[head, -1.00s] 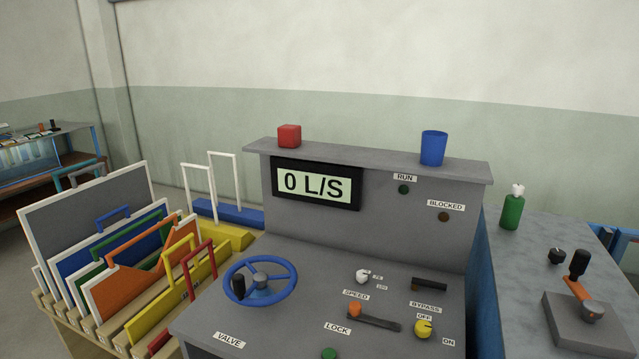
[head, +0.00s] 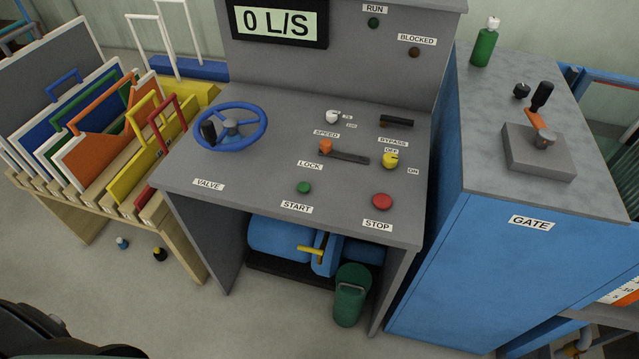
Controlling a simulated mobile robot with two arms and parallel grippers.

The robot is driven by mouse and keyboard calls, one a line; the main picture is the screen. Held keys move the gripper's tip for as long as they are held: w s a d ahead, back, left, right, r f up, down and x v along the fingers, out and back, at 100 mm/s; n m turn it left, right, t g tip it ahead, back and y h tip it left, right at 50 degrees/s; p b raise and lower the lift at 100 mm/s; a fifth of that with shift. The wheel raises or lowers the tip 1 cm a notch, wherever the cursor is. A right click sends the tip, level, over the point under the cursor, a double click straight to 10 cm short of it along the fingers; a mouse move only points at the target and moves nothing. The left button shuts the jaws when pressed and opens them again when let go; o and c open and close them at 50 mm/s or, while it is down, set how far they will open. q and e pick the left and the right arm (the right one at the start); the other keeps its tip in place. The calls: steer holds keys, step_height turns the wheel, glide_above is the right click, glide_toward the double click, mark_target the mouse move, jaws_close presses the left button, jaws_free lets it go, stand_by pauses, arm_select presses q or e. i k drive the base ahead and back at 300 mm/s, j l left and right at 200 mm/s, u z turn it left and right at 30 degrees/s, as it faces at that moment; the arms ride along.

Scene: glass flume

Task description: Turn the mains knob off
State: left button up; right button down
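A yellow knob (head: 390,160) sits on the right of the grey console top, with an OFF label (head: 391,150) just behind it and an ON label (head: 413,171) to its right. I see no word "mains" on it, but it is the only knob with OFF and ON labels. A dark mark shows on its right side; the exact pointing is too small to tell. Neither of my grippers is in view.
The grey console (head: 270,172) bears a blue valve wheel (head: 232,127), an orange-ended lock lever (head: 347,158), a white speed knob (head: 332,117), a black bypass handle (head: 397,122), a green start button (head: 304,187) and a red stop button (head: 382,201). A blue gate cabinet (head: 480,270) stands right.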

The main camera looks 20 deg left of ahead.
mark_target(389, 161)
steer(key=k+j+z, duration=0.1)
steer(key=z, duration=0.25)
steer(key=k+j+z, duration=0.1)
steer(key=z, duration=0.25)
steer(key=k+z, duration=0.15)
steer(key=z, duration=0.2)
